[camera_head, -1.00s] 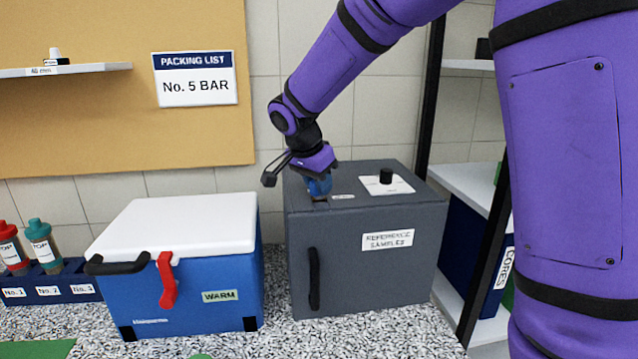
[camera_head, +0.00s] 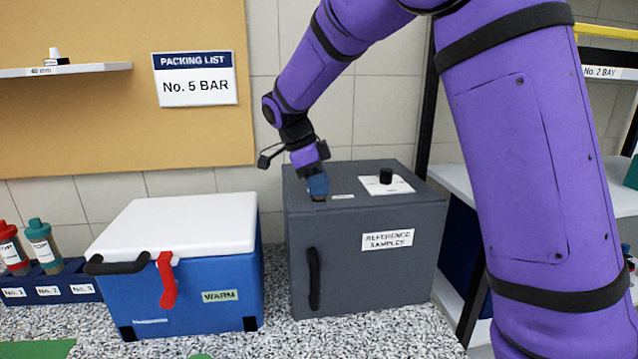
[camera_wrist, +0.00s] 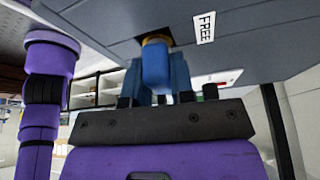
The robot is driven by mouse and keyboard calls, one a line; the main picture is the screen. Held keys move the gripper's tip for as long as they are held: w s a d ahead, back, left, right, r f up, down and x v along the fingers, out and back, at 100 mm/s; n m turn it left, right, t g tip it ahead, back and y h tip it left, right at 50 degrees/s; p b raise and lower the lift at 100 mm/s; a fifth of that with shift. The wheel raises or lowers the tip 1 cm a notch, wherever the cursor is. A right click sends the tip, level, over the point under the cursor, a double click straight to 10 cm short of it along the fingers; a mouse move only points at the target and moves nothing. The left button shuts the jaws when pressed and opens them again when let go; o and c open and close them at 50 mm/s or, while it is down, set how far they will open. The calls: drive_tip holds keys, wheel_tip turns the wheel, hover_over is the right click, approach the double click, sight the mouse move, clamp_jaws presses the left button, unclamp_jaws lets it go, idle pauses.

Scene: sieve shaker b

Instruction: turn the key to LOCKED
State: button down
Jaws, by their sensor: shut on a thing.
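The key, with a bright blue head (camera_wrist: 155,65), stands in a brass-coloured lock in the top of the grey reference samples box (camera_head: 365,250). My gripper (camera_head: 318,190) reaches down to the box's top near its left front edge. In the wrist view, my gripper's darker blue fingers (camera_wrist: 162,80) are shut on the key head. A white label reading FREE (camera_wrist: 204,28) lies beside the lock; in the head view it is a small, unreadable strip (camera_head: 342,196). No LOCKED label is readable. The fingers mostly hide the key in the head view.
A black knob (camera_head: 386,176) on a white plate stands on the box top, right of my gripper. A blue cooler (camera_head: 190,290) with a white lid is to the left. A shelf rack (camera_head: 455,185) stands at right. The wall is behind.

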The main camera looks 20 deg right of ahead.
drive_tip(key=shift+m, duration=0.7)
drive_tip(key=c, duration=0.9)
unclamp_jaws()
drive_tip(key=w+v, duration=0.1)
drive_tip(key=v, duration=1)
drive_tip(key=s+d+r+n+y, duration=0.2)
drive_tip(key=s+d+r+n, duration=0.1)
drive_tip(key=s+d+n, duration=0.4)
drive_tip(key=s+d+f+n+t, duration=0.1)
drive_tip(key=s+n+t, duration=0.1)
drive_tip(key=s+n, duration=0.3)
drive_tip(key=s+d+f+n+t+y, duration=0.1)
drive_tip(key=s+n, duration=0.5)
drive_tip(key=s, duration=0.6)
drive_tip(key=s+d+f+n+t+y, duration=0.1)
drive_tip(key=s+f+n+t, duration=0.2)
drive_tip(key=s, duration=0.6)
drive_tip(key=shift+s+d+f+n+t, duration=0.1)
drive_tip(key=shift+d+n+t, duration=0.1)
drive_tip(key=shift+n, duration=0.45)
drive_tip(key=shift+s+d+f+n+t, duration=0.15)
drive_tip(key=shift+d+n+t, duration=0.05)
drive_tip(key=shift+n, duration=0.45)
